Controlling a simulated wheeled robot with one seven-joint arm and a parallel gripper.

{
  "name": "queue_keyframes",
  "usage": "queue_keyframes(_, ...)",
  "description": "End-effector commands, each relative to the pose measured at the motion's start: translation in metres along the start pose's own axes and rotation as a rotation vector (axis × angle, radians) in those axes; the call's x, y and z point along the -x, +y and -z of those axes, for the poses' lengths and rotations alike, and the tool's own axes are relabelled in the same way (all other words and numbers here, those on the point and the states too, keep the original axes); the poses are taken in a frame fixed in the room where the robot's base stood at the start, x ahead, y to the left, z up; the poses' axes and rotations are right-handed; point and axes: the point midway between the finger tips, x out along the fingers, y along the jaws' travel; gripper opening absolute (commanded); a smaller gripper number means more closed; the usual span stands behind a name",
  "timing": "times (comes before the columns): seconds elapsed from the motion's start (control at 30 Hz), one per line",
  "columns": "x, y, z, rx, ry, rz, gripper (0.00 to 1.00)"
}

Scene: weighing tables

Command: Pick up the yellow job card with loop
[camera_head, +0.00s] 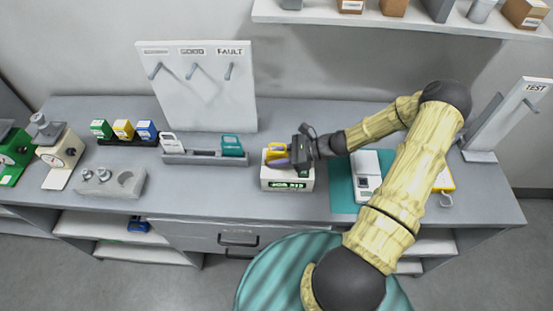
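A flat yellow and white thing (443,180) lies on the bench at the right, with a grey loop (446,201) at its near end. It looks like the yellow job card with loop; my arm covers its left part. My gripper (289,154) is far to its left, low over a white weighing scale (288,184) with a green display. A small yellow object (275,151) shows at the gripper's fingertips, above the scale. I cannot tell whether the fingers hold it or are open around it.
A grey rack (205,159) holds a white piece (171,143) and a teal piece (232,145). A peg board (210,100) stands behind it, and a TEST stand (509,118) at the right. A white device (366,178) sits on a teal mat (341,185). A shelf (400,17) hangs above.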

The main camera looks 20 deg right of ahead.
Motion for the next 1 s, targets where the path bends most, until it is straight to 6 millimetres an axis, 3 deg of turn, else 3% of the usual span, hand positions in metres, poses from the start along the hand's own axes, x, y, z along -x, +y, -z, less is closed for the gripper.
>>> queue_keyframes(0.13,0.0,0.0,0.0,0.0,0.0,0.0,0.31)
queue_keyframes(0.3,0.0,0.0,0.0,0.0,0.0,-0.001,0.0)
queue_keyframes(0.73,0.001,0.0,-0.003,0.001,0.0,-0.001,0.0)
queue_keyframes(1.0,0.012,0.0,-0.028,0.004,0.003,0.0,0.0)
